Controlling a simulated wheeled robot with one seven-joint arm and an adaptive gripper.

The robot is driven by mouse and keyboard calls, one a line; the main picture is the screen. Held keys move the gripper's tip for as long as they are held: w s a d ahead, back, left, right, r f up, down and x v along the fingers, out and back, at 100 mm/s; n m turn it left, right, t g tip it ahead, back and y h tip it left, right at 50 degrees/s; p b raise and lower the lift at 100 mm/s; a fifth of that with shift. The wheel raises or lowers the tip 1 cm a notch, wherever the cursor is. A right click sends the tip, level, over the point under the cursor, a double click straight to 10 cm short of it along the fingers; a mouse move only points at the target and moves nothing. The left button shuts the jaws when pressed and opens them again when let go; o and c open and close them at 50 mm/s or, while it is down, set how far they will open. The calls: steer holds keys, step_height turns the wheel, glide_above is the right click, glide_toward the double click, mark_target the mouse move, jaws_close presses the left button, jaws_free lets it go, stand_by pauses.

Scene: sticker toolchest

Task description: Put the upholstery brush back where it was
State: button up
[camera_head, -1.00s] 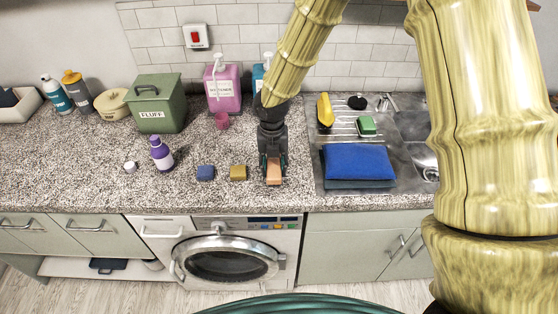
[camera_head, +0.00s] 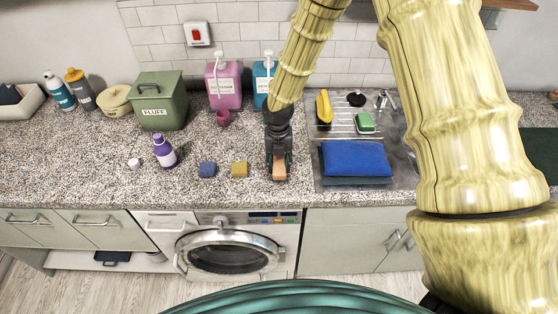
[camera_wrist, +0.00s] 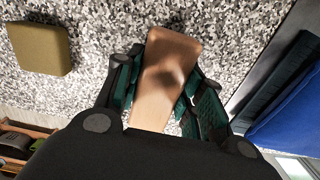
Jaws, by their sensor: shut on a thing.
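The upholstery brush (camera_head: 279,172) shows as a tan, wood-coloured block at the front part of the counter, left of the sink. My gripper (camera_head: 278,161) points down and is shut on it. In the wrist view the brush (camera_wrist: 172,55) lies lengthwise between the dark green fingers of my gripper (camera_wrist: 160,92), its far end sticking out past them. Its bristles are not visible. I cannot tell whether it touches the counter or hangs just above it.
A purple bottle (camera_head: 164,152) and green FLUFF bin (camera_head: 160,104) stand further left.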

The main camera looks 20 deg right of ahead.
mark_target(279, 160)
steer(key=shift+f, duration=0.1)
steer(key=o, duration=1.2)
steer(key=shift+c, duration=0.2)
step_height(279, 160, up, 12)
steer(key=b, duration=0.4)
steer(key=shift+a, duration=0.1)
